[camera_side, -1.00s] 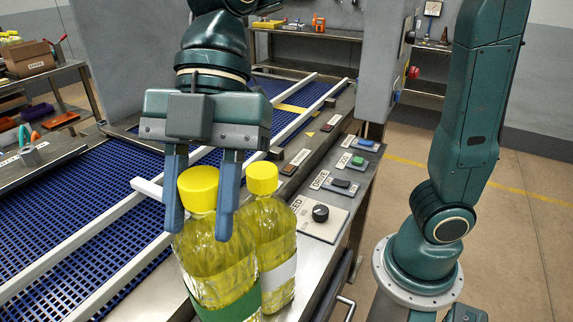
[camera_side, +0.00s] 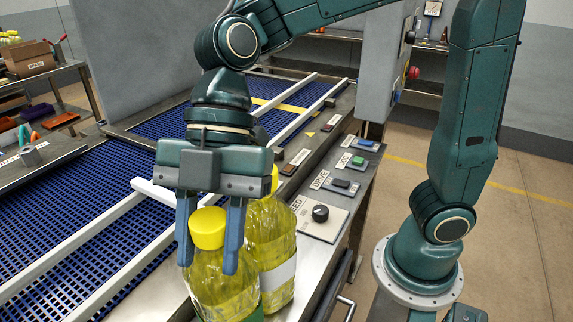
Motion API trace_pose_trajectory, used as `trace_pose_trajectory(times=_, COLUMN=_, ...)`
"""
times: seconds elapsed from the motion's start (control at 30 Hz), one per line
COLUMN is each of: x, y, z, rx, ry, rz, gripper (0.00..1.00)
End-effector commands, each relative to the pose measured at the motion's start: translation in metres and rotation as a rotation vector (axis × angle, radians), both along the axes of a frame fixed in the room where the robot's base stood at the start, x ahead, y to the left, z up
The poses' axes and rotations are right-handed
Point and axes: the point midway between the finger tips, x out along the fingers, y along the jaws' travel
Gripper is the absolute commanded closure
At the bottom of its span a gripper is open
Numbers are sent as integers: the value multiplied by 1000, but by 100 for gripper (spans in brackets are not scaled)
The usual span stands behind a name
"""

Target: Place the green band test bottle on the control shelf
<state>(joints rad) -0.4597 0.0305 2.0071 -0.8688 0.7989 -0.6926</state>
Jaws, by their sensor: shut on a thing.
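The green band test bottle (camera_side: 222,283) has a yellow cap and yellow liquid. It is at the bottom of the side view, with only a sliver of its green band showing at the lower edge and its base out of frame. My gripper (camera_side: 208,264) points down and is shut on this bottle, with one blue finger on each side below the cap. A second yellow bottle with a white band (camera_side: 276,276) stands close behind it to the right, its cap partly hidden by my gripper. The control shelf (camera_side: 318,262) is the steel ledge beside and under the bottles.
Blue conveyor lanes (camera_side: 60,225) with white divider rails (camera_side: 110,262) lie to the left. A control panel with a black knob (camera_side: 320,213) and several buttons runs along the right edge. A handle (camera_side: 345,304) sticks out below the shelf.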

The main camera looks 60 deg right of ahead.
Motion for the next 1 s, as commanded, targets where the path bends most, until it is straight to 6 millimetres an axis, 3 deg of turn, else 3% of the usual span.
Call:
trace_pose_trajectory(times=0.37, x=0, y=1, z=-2, rx=4, ry=-3, rz=1, gripper=100)
trace_pose_trajectory(times=0.4, x=0, y=0, z=-3, rx=1, ry=0, rz=1, gripper=57)
trace_pose_trajectory(times=0.5, x=0, y=0, z=-2, rx=1, ry=0, rz=0, gripper=43)
trace_pose_trajectory(times=1.0, x=1, y=-3, z=6, rx=2, ry=-1, rz=-1, gripper=43)
